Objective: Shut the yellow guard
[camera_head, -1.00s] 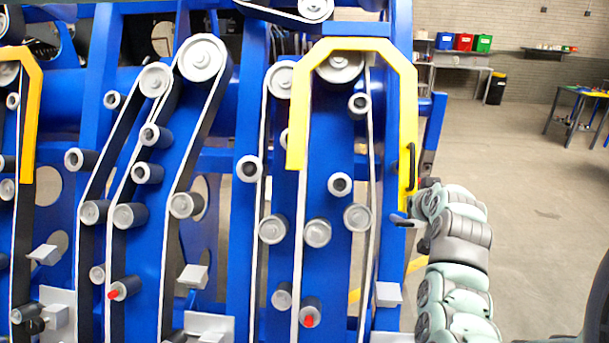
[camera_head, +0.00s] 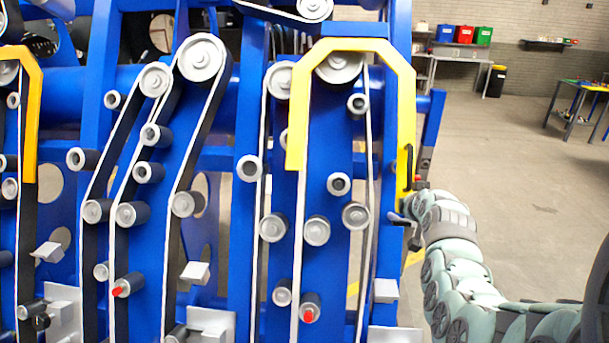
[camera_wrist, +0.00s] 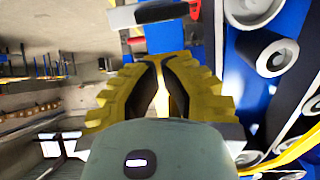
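The yellow guard (camera_head: 352,45) is an angular hoop over the right-hand belt section of the blue machine. Its long right leg carries a black handle (camera_head: 409,162). My gripper (camera_head: 400,218) is at the lower end of that leg, just below the handle, at the machine's right edge; contact is unclear. In the wrist view, my gripper's ribbed yellow fingers (camera_wrist: 158,66) come close together at their tips, and what lies between them is unclear. A dark bar with a red part (camera_wrist: 160,12) lies beyond the tips.
Another yellow guard (camera_head: 33,115) hangs at the left edge. Rollers and belts fill the machine's face. Open floor (camera_head: 510,170) lies right of the machine, with a work table (camera_head: 585,103) and shelf with coloured bins (camera_head: 463,35) farther back.

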